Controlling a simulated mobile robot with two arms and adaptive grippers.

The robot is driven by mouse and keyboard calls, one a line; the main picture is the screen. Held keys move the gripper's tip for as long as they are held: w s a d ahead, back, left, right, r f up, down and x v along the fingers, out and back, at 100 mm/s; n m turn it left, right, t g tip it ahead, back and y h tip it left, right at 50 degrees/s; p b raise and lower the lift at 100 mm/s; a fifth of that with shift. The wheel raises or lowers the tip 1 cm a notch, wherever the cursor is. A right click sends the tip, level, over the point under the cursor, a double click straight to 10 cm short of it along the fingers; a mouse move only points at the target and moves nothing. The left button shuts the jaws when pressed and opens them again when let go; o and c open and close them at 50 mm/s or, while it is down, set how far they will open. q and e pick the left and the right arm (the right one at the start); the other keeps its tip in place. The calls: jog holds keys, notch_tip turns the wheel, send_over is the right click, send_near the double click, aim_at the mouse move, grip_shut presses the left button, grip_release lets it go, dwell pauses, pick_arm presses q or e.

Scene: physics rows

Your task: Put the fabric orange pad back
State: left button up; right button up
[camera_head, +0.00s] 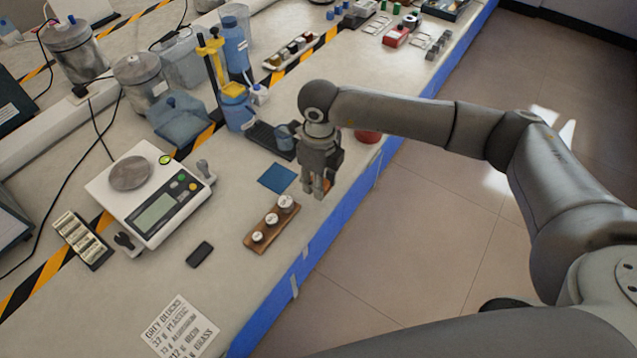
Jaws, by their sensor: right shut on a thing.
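My right gripper (317,193) points down over the bench near its blue front edge. It is shut on a small orange pad (328,184), mostly hidden behind the fingers. I cannot tell whether the pad touches the bench top. A flat blue pad (277,178) lies on the bench just left of the gripper. My left gripper is not in view.
A wooden block with several weights (262,238) stands just below and left of the gripper. A digital scale (150,195) holds a grey stone. A black tray (272,139), a blue-yellow stand (222,80) and a red object (368,136) stand nearby.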

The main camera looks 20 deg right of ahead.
jog(key=shift+w+d+f, duration=0.1)
jog(key=shift+w+f, duration=0.35)
jog(key=shift+f, duration=0.05)
notch_tip(320, 180, down, 3)
jog(key=shift+w+r+p, duration=0.1)
jog(key=shift+w+p, duration=0.05)
jog(key=shift+p, duration=0.65)
jog(key=shift+f, duration=0.35)
jog(key=shift+f, duration=0.1)
jog(key=shift+f+b, duration=0.15)
jog(key=shift+b, duration=0.15)
jog(key=o, duration=0.9)
